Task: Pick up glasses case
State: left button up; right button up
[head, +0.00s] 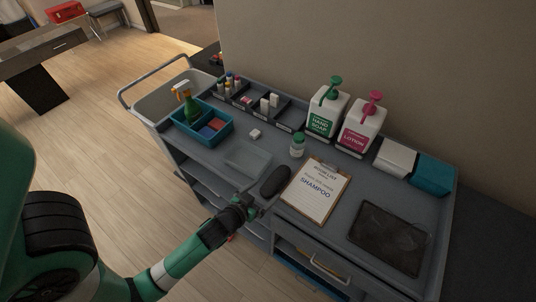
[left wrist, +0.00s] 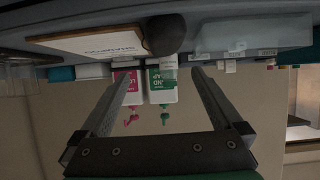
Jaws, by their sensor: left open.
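The glasses case (head: 275,181) is a dark, rounded, elongated case lying on the grey cart top near its front edge, just left of the clipboard. My left gripper (head: 254,209) is at the cart's front edge, close to the near end of the case. In the left wrist view, which is upside down, the case (left wrist: 165,36) shows end-on, beyond the tips of the two spread fingers (left wrist: 164,72). The gripper is open with nothing between its fingers. My right gripper is not in view.
A clipboard (head: 314,191) lies right of the case, with a dark tablet (head: 389,238) farther right. A clear tray (head: 247,159) lies to its left. A small green-capped bottle (head: 297,147), hand soap (head: 322,112) and lotion (head: 360,128) stand behind. A blue caddy (head: 222,136) is farther left.

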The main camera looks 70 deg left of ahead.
aim_at(273, 183)
pick_arm(q)
jog(key=shift+g, duration=0.3)
jog(key=w+a+f, duration=0.2)
jog(key=a+f, duration=0.1)
jog(key=shift+f+b, duration=0.3)
jog(key=b+x, duration=0.1)
jog(key=x, duration=0.4)
jog(key=shift+w+d, duration=0.15)
jog(key=shift+w, duration=0.1)
jog(key=c, duration=1.3)
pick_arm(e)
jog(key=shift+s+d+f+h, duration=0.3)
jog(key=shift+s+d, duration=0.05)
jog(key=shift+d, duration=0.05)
pick_arm(q)
jog(key=shift+r, duration=0.15)
